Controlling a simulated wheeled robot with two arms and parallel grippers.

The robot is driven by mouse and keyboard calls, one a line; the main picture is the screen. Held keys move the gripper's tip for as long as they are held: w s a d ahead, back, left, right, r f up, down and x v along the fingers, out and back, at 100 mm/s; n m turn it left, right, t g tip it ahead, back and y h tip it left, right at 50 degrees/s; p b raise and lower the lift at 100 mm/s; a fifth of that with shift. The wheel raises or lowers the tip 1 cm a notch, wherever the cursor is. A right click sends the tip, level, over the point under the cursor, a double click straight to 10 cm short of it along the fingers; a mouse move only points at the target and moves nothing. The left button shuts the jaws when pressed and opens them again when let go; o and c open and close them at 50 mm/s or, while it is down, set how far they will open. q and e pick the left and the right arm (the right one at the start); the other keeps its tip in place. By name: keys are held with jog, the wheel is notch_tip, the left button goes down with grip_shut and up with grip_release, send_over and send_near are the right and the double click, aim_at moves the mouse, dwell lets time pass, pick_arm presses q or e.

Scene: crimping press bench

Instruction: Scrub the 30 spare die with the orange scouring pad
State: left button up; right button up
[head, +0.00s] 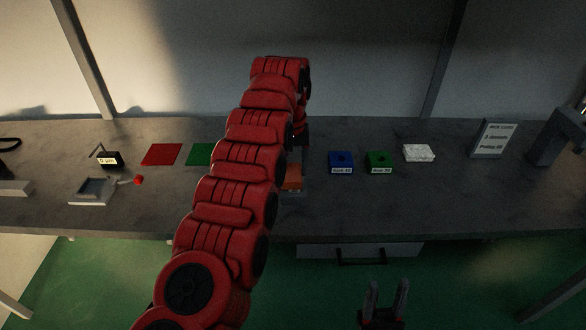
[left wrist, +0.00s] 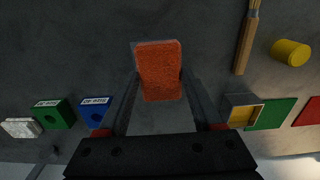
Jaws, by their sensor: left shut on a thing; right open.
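The orange scouring pad (head: 293,178) is held in my left gripper (left wrist: 160,82). In the left wrist view the pad (left wrist: 160,65) sits between the two fingers, over the grey bench. In the head view my left arm hides most of that gripper. A blue block (head: 341,162) and a green block (head: 379,162) stand just right of the pad, apart from it. Both have white labels too small to read surely. They also show in the left wrist view, blue (left wrist: 95,112) and green (left wrist: 52,115). My right gripper (head: 386,298) is open and empty in front of the bench.
A white block (head: 418,153) and a sign (head: 493,139) stand further right. The left wrist view shows a wooden-handled brush (left wrist: 245,45) and yellow cylinder (left wrist: 290,52).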

pick_arm(q)
jog(key=shift+a+f, duration=0.15)
jog(key=o, duration=0.9)
jog(key=shift+o, duration=0.7)
jog(key=shift+a, duration=0.1)
jog(key=shift+r, duration=0.4)
jog(key=c, duration=1)
jog(key=shift+c, duration=0.2)
